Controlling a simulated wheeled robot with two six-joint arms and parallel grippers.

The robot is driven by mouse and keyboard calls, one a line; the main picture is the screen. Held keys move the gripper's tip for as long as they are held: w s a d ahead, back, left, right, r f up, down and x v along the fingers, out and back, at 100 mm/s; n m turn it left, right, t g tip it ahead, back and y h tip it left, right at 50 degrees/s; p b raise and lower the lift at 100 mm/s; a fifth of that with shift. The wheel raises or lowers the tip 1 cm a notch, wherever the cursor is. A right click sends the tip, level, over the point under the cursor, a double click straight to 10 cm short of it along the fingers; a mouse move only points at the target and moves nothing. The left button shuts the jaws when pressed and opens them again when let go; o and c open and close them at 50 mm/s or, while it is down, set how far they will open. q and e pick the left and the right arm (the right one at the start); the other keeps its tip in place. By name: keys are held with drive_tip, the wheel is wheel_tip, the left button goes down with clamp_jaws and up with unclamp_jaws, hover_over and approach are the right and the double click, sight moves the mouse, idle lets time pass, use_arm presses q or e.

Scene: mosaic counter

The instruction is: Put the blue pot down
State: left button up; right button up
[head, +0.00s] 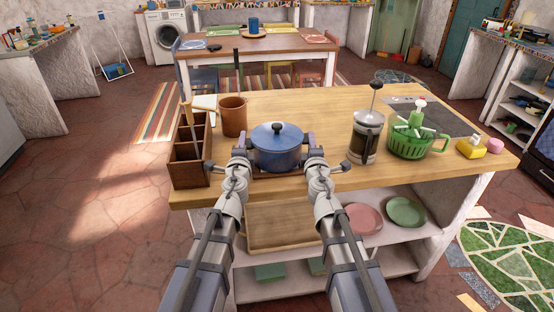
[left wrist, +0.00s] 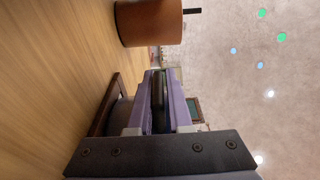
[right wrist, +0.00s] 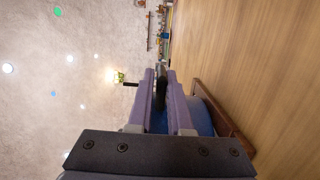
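The blue pot (head: 277,157), with a dark-knobbed lid on, is upright over a low brown wooden stand (head: 262,174) at the counter's front edge. The stand also shows in the right wrist view (right wrist: 235,134), close under the pot's side (right wrist: 204,118). I cannot tell whether the pot's bottom touches it. My left gripper (head: 246,143) and right gripper (head: 309,143) are at opposite sides of the pot. In each wrist view the fingers are closed around a dark handle. The pot's underside is hidden.
A wooden divided box (head: 189,167) and a brown utensil pot (head: 233,117) stand to the left. The wooden counter (head: 310,106) behind the pot is clear.

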use_arm(q)
drive_tip(key=o, duration=0.4)
use_arm(e)
drive_tip(key=o, duration=0.4)
use_arm(q)
drive_tip(key=shift+s, duration=0.1)
drive_tip(key=s, duration=0.7)
drive_tip(key=shift+s, duration=0.25)
use_arm(e)
drive_tip(key=shift+s, duration=3.9)
drive_tip(key=shift+w, duration=0.1)
